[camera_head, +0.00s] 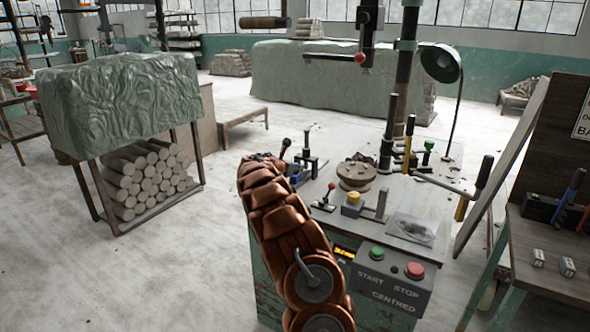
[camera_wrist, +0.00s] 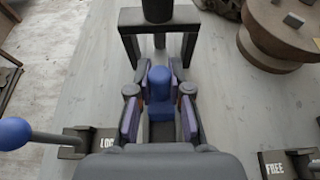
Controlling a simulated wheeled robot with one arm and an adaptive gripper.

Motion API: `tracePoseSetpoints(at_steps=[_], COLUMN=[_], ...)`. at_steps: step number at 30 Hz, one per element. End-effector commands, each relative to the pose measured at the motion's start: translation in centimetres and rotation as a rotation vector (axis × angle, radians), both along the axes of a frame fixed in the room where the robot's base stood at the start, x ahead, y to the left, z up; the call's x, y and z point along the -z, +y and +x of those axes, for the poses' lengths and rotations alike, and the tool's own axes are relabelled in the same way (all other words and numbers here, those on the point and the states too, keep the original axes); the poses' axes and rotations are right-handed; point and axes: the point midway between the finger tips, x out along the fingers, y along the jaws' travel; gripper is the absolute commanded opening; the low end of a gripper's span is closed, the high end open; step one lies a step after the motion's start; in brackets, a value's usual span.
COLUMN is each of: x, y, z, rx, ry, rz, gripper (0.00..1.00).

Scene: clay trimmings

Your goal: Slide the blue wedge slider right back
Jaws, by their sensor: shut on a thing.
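In the wrist view the blue wedge slider (camera_wrist: 160,84) stands between the two fingers of my gripper (camera_wrist: 159,104). The fingers have purple pads and are shut on its upright blue part. In the head view my copper-coloured arm reaches over the machine's left side and hides most of the gripper. A small blue patch shows beside the arm there, and I cannot tell which part it is.
A black frame (camera_wrist: 159,17) stands just beyond the fingers. A blue ball-ended lever (camera_wrist: 15,133) lies at left by a plate reading "LOC"; a "FREE" plate (camera_wrist: 288,164) is at right. A round brown wheel (camera_head: 356,177), levers and a yellow button (camera_head: 353,197) crowd the machine top.

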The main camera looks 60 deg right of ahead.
Motion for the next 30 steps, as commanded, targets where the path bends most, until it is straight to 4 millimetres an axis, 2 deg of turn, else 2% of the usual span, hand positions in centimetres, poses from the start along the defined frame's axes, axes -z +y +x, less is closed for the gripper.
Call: tracePoseSetpoints(at_steps=[1, 2, 9, 20, 30], x=[-0.1, -0.1, 0.0, 0.0, -1.1], y=[0.0, 0.0, 0.0, 0.1, 2.4], z=[0.1, 0.1, 0.0, 0.0, 0.0], rx=[-0.001, -0.002, -0.001, 0.0, -0.001], ry=[0.0, 0.0, 0.0, 0.001, 0.0], rz=[-0.002, -0.002, -0.001, 0.0, -0.001], gripper=[0.0, 0.19, 0.44, 0.45, 0.45])
